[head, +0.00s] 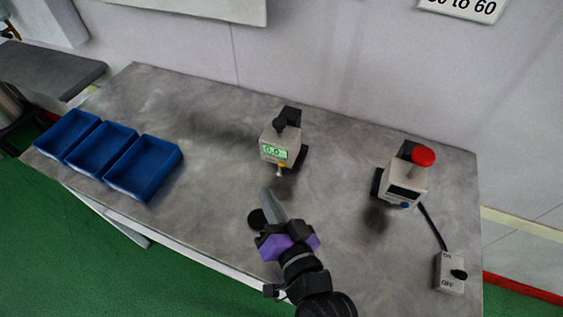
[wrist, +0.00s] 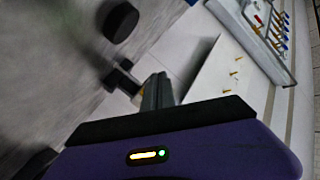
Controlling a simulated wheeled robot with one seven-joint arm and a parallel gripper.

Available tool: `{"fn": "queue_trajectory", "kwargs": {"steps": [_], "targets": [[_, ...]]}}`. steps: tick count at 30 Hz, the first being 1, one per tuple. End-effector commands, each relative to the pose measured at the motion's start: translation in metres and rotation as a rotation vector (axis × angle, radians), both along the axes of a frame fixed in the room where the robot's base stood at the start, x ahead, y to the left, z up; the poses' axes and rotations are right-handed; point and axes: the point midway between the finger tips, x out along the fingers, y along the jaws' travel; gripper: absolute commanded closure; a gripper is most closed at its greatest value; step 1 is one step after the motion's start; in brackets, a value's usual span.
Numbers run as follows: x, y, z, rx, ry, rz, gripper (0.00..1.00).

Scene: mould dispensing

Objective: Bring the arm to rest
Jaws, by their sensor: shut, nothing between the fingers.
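My arm reaches in from the bottom of the head view, over the front part of the grey table (head: 200,120). My gripper (head: 269,194) is shut and empty, its grey fingers pointing toward the back of the table. In the wrist view the shut fingers (wrist: 157,90) show above the purple gripper body. A black round object (head: 257,218) is just left of the gripper in the head view; a black round object (wrist: 121,22) also shows in the wrist view. Whether the gripper touches anything cannot be told.
A dispenser with a green display (head: 274,151) stands beyond the gripper. To the right are a device with a red button (head: 423,157) and an ON/OFF switch box (head: 449,272). Three empty blue trays (head: 176,156) sit at the left. The table between trays and dispenser is clear.

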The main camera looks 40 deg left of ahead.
Motion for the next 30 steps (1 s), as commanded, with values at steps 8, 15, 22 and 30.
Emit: {"fn": "queue_trajectory", "kwargs": {"steps": [8, 15, 22, 30], "targets": [[0.0, 0.0, 0.0, 0.001, 0.0, -0.001, 1.0], [0.0, 0.0, 0.0, 0.001, 0.0, -0.001, 1.0], [0.0, 0.0, 0.0, 0.001, -0.001, -0.001, 1.0], [0.015, -0.029, 0.037, 0.032, -0.16, -0.12, 1.0]]}}
